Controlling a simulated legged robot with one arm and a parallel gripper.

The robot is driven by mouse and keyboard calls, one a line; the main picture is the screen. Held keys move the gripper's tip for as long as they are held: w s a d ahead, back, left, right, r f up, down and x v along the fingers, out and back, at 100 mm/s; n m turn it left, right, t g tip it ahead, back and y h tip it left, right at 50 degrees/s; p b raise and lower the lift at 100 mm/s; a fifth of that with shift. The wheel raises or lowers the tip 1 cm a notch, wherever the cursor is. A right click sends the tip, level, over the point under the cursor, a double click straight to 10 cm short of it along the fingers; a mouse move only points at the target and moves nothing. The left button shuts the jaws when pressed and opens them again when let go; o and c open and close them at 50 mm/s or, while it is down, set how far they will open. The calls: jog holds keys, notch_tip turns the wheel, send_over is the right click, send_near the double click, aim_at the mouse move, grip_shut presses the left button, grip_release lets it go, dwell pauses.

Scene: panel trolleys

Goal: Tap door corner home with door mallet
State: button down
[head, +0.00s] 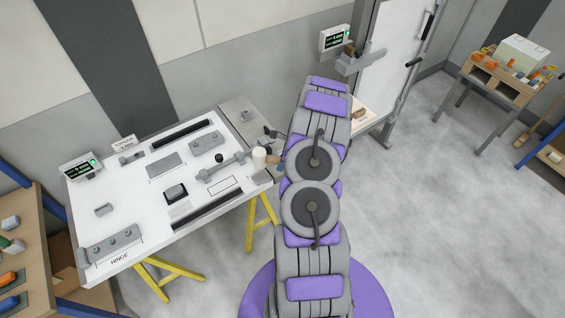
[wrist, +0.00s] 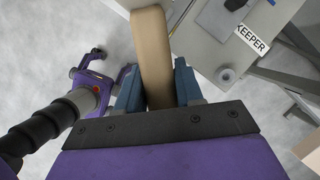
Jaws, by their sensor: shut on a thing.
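My gripper (wrist: 157,82) has blue fingers closed on both sides of a tan wooden handle (wrist: 150,40), which looks like that of the door mallet. In the head view a cream cylinder (head: 259,157), possibly the mallet's head, is near the right end of a white door panel (head: 130,200) lying on yellow trestles. My arm hides most of the gripper there. I cannot tell which part is the door corner, or whether the mallet touches the panel.
Grey fittings and dark bars lie on the panel, with a HINGE label (head: 119,258). A KEEPER label (wrist: 252,39) is at the wrist view's upper right. A white upright door (head: 393,60) and a wooden cart (head: 505,85) stand right.

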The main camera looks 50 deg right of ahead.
notch_tip(320, 180, down, 9)
jog(key=b, duration=0.4)
notch_tip(320, 180, up, 6)
jog(key=p, duration=0.4)
jog(key=shift+p, duration=0.3)
notch_tip(320, 180, up, 3)
jog(key=shift+p, duration=1.2)
jog(key=shift+f, duration=0.1)
jog(key=shift+f, duration=0.1)
notch_tip(320, 180, down, 9)
jog(key=b, duration=0.6)
jog(key=shift+r+p, duration=2.55)
jog(key=shift+r, duration=0.35)
